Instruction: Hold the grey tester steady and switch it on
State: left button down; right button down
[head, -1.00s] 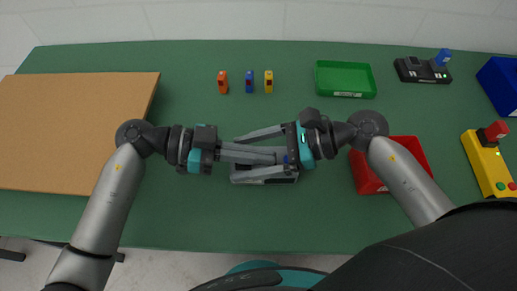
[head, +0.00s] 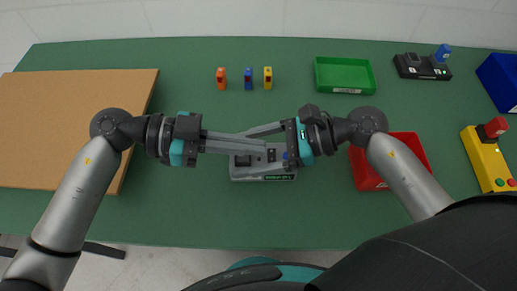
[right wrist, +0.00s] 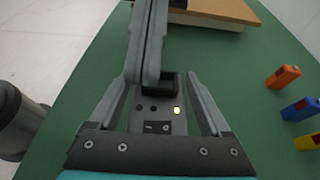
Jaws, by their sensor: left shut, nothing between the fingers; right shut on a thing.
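The grey tester (head: 241,174) stands on the green table, in front of the small coloured blocks. My right gripper (head: 246,156) is shut on it, with one finger along each long side. In the right wrist view the tester (right wrist: 148,121) lies between the fingers (right wrist: 163,100), and a small pale light glows on its top. A dark strip with green marks (head: 281,178) shows on its front side. My left gripper (head: 264,149) is shut and empty, its fingertips over the tester's top. They hide part of it, and I cannot tell whether they touch it.
Orange (head: 221,78), blue (head: 248,79) and yellow (head: 268,78) blocks stand behind. A green tray (head: 345,91) is at the back; a red bin (head: 367,176) is right of the tester. A brown board (head: 70,120) covers the left. A yellow box (head: 487,163) is far right.

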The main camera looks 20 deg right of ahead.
pick_arm(q)
jog(key=v, duration=0.8)
jog(key=shift+s+a, duration=0.15)
jog(key=shift+a, duration=0.05)
pick_arm(e)
grip_release()
